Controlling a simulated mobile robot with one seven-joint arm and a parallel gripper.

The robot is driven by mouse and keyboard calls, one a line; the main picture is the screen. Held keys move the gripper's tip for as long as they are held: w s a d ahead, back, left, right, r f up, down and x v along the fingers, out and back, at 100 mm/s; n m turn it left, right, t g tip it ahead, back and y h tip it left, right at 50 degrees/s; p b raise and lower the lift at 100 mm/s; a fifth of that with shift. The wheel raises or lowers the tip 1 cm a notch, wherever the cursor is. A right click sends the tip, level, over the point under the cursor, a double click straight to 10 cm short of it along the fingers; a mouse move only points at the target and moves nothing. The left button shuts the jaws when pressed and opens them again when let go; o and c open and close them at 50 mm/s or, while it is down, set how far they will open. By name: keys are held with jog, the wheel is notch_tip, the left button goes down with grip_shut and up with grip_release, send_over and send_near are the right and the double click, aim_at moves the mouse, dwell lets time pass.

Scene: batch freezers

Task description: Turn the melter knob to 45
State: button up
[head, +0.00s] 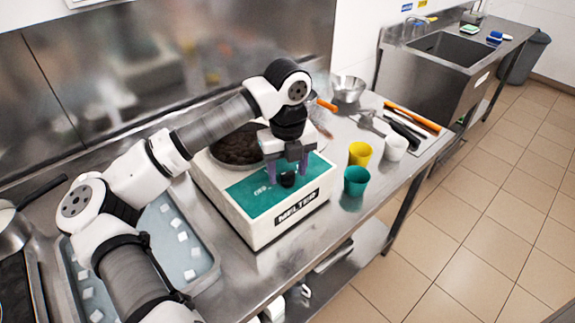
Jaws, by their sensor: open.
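The melter (254,236) is a white box with a teal top panel and a "MELTER" label on its front. It stands on the steel counter. Its black knob (287,180) sits on the teal panel, to the right of a small white marking. My gripper (287,175) points down over the panel with its fingers open, one on each side of the knob. I cannot tell whether the fingers touch it. The knob's pointer and its setting cannot be read. A dark round pan (236,148) of brown contents is set in the melter's back, partly hidden by my arm.
Right of the melter stand a teal cup (356,181), a yellow cup (360,153) and a white cup (394,147). Behind them are a metal bowl (348,90) and several utensils. A blue tray (206,268) with white cubes lies left. A sink (450,47) is at the back right.

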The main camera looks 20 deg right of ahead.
jog(key=c, duration=1)
